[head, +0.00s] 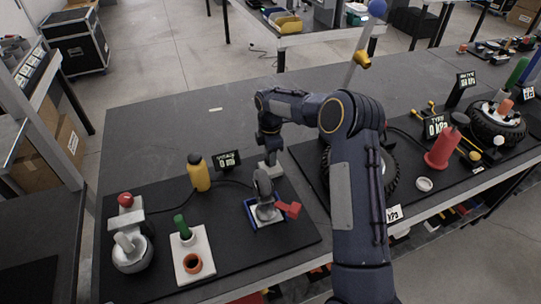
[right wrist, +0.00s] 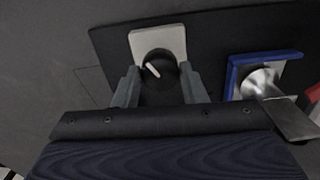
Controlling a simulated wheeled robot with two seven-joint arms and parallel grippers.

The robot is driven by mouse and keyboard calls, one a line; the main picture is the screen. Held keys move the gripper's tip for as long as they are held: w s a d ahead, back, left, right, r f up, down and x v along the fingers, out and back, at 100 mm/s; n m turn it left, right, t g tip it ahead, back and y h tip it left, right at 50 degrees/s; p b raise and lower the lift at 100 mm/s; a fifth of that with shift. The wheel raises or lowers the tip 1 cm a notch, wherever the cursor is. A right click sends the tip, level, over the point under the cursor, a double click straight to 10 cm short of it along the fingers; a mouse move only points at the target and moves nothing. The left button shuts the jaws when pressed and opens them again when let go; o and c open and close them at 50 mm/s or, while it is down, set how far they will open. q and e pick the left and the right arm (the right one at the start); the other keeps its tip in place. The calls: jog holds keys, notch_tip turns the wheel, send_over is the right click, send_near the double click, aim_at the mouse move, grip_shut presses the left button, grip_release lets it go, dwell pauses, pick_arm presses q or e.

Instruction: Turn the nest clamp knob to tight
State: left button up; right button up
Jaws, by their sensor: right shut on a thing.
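The nest clamp knob (right wrist: 158,66) is a dark round knob with a white pointer line, set on a pale square plate (right wrist: 158,36) in the right wrist view. The pointer slants toward the upper left. My right gripper (right wrist: 159,82) is shut on the knob, with one grey finger on each side of it. In the head view my right gripper (head: 269,158) comes down over the pale plate (head: 274,171), and the knob is hidden there. My left gripper is not in view.
A blue-edged nest (head: 251,213) with a metal part and red handle stands just in front of the plate. A yellow bottle (head: 199,173) and a small display (head: 227,160) stand to its left. A red cone-like piece (head: 443,150) is at the right.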

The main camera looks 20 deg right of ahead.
jog(key=m, duration=0.6)
jog(key=shift+b, duration=0.4)
jog(key=m, duration=0.5)
jog(key=shift+r+m, duration=0.1)
jog(key=shift+m, duration=0.3)
jog(key=shift+w, duration=0.1)
jog(key=o, duration=1)
notch_tip(320, 180, up, 7)
jog(key=shift+f+b, duration=0.1)
jog(key=shift+b, duration=0.3)
jog(key=shift+r, duration=0.45)
